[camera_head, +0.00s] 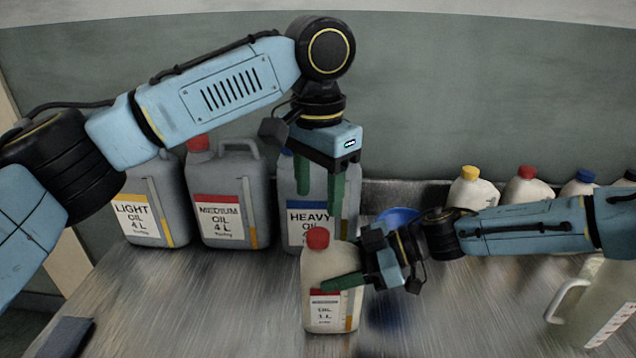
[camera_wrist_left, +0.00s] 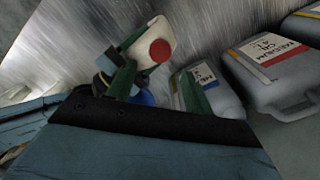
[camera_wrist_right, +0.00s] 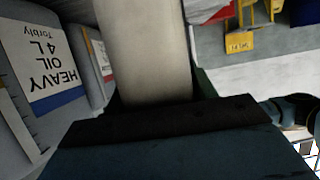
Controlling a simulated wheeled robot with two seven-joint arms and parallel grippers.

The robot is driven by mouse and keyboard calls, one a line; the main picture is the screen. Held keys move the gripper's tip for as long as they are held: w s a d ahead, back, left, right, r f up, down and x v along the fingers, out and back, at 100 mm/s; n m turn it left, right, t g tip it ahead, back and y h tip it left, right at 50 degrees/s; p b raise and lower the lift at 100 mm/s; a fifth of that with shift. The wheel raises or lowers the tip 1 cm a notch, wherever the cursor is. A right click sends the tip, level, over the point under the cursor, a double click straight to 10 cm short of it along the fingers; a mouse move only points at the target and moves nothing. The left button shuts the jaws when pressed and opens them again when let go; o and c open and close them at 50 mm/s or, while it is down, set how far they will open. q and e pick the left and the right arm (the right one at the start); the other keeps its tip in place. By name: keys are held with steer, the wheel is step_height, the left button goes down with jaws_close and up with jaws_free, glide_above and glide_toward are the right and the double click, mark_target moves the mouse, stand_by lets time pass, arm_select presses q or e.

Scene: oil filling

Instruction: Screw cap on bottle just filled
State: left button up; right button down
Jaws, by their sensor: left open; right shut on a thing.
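A white bottle (camera_head: 335,264) with a red band on its label stands upright on the table. A red cap (camera_head: 317,238) sits on top of its neck; I cannot tell how tight it is. The cap faces up in the left wrist view (camera_wrist_left: 160,50). My right gripper (camera_head: 345,281) is shut on the bottle's body from the right; the bottle fills the space between its fingers in the right wrist view (camera_wrist_right: 145,50). My left gripper (camera_head: 320,198) is open and empty, fingers pointing down, above the cap and apart from it.
Grey canisters of light oil (camera_head: 150,205), medium oil (camera_head: 232,190) and heavy oil (camera_head: 310,235) stand at the back left. Several small capped bottles (camera_head: 525,187) stand at the back right. A measuring jug (camera_head: 600,300) is at the right. A blue funnel-like thing (camera_head: 400,215) is partly hidden behind my right gripper.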

mark_target(318, 233)
arm_select(q)
step_height(318, 233, down, 8)
steer(key=shift+r, duration=0.25)
steer(key=shift+c, duration=0.3)
steer(key=c, duration=1)
steer(key=o, duration=1.2)
step_height(318, 233, up, 12)
arm_select(e)
steer(key=shift+c, duration=2)
jaws_free()
